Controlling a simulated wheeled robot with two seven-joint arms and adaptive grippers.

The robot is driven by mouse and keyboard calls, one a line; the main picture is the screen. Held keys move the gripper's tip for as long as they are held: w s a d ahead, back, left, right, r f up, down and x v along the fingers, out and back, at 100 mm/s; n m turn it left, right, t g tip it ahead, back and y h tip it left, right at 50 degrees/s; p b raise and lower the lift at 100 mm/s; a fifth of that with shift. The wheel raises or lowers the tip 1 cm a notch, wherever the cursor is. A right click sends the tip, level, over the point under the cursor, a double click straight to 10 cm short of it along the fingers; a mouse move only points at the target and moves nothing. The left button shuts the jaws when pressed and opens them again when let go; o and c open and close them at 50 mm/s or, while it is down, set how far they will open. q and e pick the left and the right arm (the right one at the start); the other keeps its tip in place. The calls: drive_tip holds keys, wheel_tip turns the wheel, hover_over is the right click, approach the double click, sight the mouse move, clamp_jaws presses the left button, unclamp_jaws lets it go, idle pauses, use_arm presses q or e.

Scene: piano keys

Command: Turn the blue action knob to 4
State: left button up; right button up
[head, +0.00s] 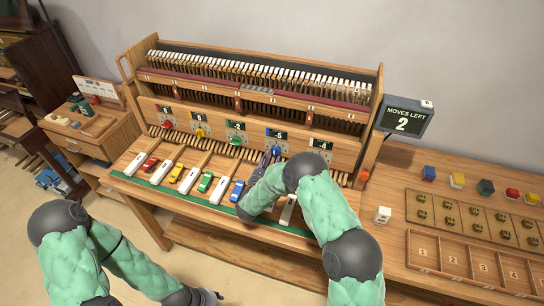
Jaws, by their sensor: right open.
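The blue knob (276,150) is on the wooden front panel of the piano action, under a small display (277,135) that seems to read -5. My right gripper (270,158) is open, its fingertips close to the blue knob at its lower left. I cannot tell whether they touch it. My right arm hides part of the panel and keys. My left gripper (212,296) is low at the bottom edge, away from the knob, and its fingers are too small to judge.
Red (166,125), yellow (201,133) and green (236,141) knobs sit left on the panel. Toy cars and white keys line the keybed (135,181). A screen (403,118) reads MOVES LEFT 2. Coloured blocks and a numbered tray (410,248) lie right.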

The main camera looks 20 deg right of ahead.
sight(275, 152)
drive_tip(key=shift+x, duration=1.25)
clamp_jaws()
